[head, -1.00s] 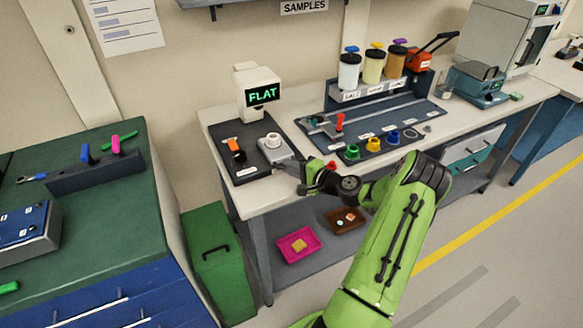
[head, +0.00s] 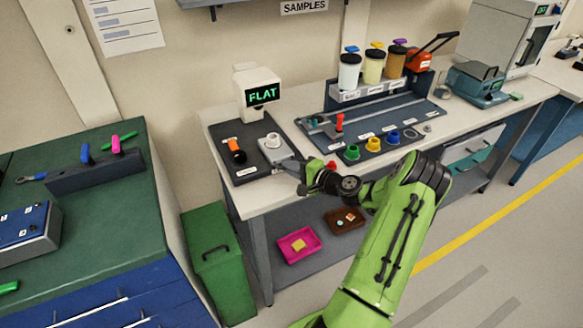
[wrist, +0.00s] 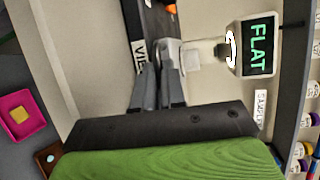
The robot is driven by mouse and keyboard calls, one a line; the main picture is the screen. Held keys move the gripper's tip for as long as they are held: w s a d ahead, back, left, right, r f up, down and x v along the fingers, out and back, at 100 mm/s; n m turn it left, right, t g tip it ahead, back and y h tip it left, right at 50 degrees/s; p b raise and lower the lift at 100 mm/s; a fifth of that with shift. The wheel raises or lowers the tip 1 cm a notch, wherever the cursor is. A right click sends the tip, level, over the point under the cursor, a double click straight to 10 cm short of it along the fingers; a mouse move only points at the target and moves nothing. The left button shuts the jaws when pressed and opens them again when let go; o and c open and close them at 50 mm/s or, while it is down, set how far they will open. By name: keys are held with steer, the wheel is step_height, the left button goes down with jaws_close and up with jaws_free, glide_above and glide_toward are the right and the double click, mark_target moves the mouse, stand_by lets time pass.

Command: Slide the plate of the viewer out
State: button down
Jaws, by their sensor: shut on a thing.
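The viewer (head: 256,76) is a white head with a small screen reading FLAT. It stands at the back of a dark base on the bench; its screen also shows in the wrist view (wrist: 258,45). The viewer's plate (head: 279,153) is a flat grey slide with a white round holder (head: 272,141) on it, at the base's right side. My gripper (head: 291,163) is at the plate's front end. In the wrist view my gripper (wrist: 160,68) has its fingers close together on the plate's near end (wrist: 169,50); the fingers hide the grasped part.
An orange-and-black knob (head: 236,151) is on the base left of the plate. Right of my gripper stand green (head: 352,152), yellow and blue cups. A pink tray (head: 299,245) and a brown tray (head: 345,220) lie on the lower shelf. Floor in front of the bench is open.

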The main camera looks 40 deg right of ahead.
steer(key=shift+s+a+f, duration=0.1)
steer(key=shift+s, duration=0.4)
steer(key=shift+s+a, duration=0.1)
steer(key=shift+s, duration=0.15)
steer(key=c, duration=1.2)
jaws_free()
steer(key=p+v, duration=0.1)
steer(key=v, duration=1.4)
steer(key=shift+s, duration=0.4)
